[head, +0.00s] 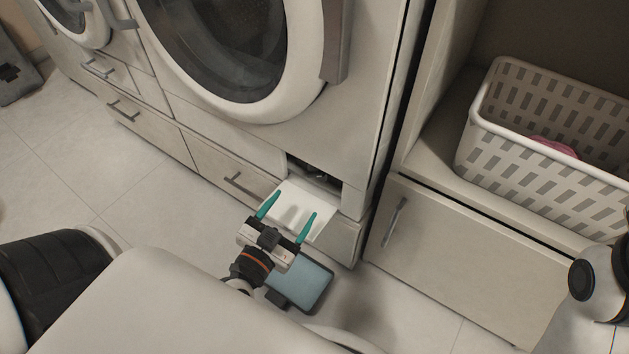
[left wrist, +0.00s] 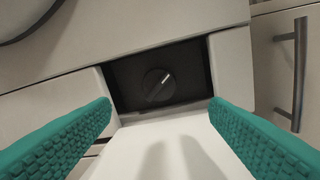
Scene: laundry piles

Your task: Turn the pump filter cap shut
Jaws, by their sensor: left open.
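The pump filter cap (left wrist: 158,85) is a dark round knob with a pale mark on its ridge. It sits in a dark recess low on the washing machine (head: 305,110). In the head view the recess (head: 312,176) shows but the cap is not clear. A white flap (head: 303,207) is folded down in front of the recess. My left gripper (head: 288,207) is open over the flap, its teal fingers pointing at the recess. In the left wrist view the left gripper's fingers (left wrist: 162,118) stand either side of the cap, apart from it. My right gripper is not in view.
A white laundry basket (head: 553,126) with a pink cloth (head: 554,146) stands on a shelf at the right. A cabinet door (head: 455,262) with a bar handle is below it. Drawers (head: 232,174) line the left. A flat blue-topped item (head: 303,281) lies below the gripper.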

